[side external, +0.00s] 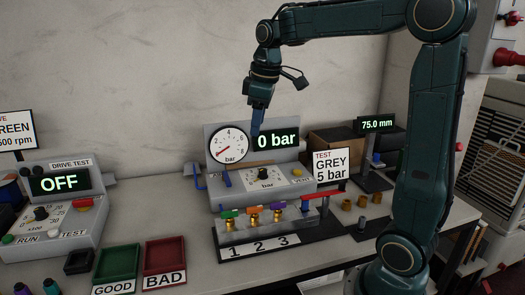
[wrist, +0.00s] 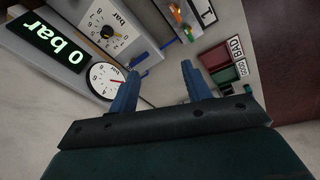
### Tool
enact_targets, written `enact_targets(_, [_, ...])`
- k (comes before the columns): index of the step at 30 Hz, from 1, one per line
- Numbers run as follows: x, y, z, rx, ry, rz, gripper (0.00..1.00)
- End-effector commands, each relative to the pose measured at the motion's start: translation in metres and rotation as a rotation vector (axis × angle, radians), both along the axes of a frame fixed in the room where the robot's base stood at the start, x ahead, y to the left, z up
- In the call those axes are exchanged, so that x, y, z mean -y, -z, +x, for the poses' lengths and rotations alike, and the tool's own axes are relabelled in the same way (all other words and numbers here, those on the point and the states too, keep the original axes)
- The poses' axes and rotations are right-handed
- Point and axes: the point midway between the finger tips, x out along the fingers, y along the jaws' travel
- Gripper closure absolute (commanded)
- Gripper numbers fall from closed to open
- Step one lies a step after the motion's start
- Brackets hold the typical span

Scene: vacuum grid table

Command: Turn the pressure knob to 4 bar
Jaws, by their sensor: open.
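The pressure knob (side external: 263,174) is a small black knob on a white bar dial, on the sloped front of the grey pressure unit (side external: 222,196). It also shows upside down in the wrist view (wrist: 107,32). The green display (side external: 277,141) reads 0 bar. The round gauge (side external: 229,146) has a red needle pointing to its lower left, at the low end. My gripper (side external: 256,124) is above and behind the knob, by the gauge and display, apart from the knob. In the wrist view, its blue fingers (wrist: 160,70) are spread with nothing between them.
Several coloured valves (side external: 254,216) stand in front of the unit. A sign (side external: 330,167) reads TEST GREY 5 bar. The drive test unit (side external: 60,205) shows OFF at left. The green GOOD tray (side external: 116,263) and red BAD tray (side external: 164,256) lie at front left.

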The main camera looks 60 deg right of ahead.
Motion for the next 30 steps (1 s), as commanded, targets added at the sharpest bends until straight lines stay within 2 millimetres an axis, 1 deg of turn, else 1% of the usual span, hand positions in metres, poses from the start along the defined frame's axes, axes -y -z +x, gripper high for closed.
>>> enact_targets(1, [0.011, 0.004, 0.01, -0.018, -0.011, 0.0, 0.52])
enact_targets(3, [0.025, 0.008, 0.021, -0.038, -0.034, -0.001, 0.52])
enact_targets(9, [0.068, 0.026, 0.049, -0.095, -0.101, 0.003, 0.52])
enact_targets(15, [0.113, 0.052, 0.07, -0.149, -0.17, 0.016, 0.52])
enact_targets(21, [0.156, 0.081, 0.083, -0.193, -0.235, 0.035, 0.52])
enact_targets(25, [0.174, 0.094, 0.087, -0.21, -0.266, 0.046, 0.52])
enact_targets(30, [0.185, 0.102, 0.088, -0.219, -0.284, 0.051, 0.52])
